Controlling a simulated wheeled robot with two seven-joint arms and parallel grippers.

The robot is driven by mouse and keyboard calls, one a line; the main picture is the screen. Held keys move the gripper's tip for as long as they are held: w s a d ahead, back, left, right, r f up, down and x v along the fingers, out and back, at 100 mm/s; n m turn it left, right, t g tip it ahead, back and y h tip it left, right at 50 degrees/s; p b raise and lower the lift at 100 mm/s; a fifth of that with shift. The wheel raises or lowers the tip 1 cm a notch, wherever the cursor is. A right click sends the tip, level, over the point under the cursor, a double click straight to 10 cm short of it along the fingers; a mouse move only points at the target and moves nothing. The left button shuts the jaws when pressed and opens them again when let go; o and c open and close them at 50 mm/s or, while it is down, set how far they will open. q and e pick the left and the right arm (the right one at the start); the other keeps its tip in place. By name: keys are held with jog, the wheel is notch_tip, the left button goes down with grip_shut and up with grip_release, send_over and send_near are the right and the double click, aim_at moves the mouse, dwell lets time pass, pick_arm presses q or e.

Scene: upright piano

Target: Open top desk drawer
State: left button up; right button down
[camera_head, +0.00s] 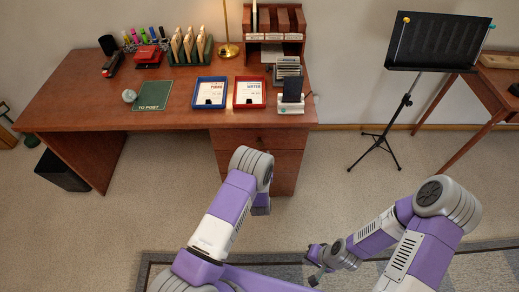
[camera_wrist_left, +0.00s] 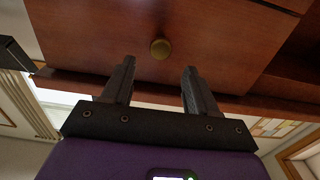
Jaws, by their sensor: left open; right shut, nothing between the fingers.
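The wooden desk (camera_head: 185,117) has a drawer pedestal at its right end, with the top drawer (camera_head: 262,138) just under the desktop. In the left wrist view the drawer front (camera_wrist_left: 205,40) shows a round brass knob (camera_wrist_left: 160,48). My left gripper (camera_wrist_left: 158,88) is open and empty. Its fingers point at the drawer front, one on each side of the knob's line, with the knob just beyond the tips. In the head view my left arm hides this gripper. My right gripper (camera_head: 314,280) is shut and empty, low over the rug, away from the desk.
The desktop holds a blue tray (camera_head: 209,106), a red tray (camera_head: 249,106), a phone stand (camera_head: 291,108) and a green file rack (camera_head: 190,60). A music stand (camera_head: 438,42) and a side table (camera_head: 495,85) stand at right. Carpet between is clear.

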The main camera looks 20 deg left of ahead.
aim_at(259, 144)
pick_arm(q)
jog(key=b+x, duration=0.1)
jog(key=x, duration=0.4)
jog(key=shift+w, duration=0.15)
grip_shut()
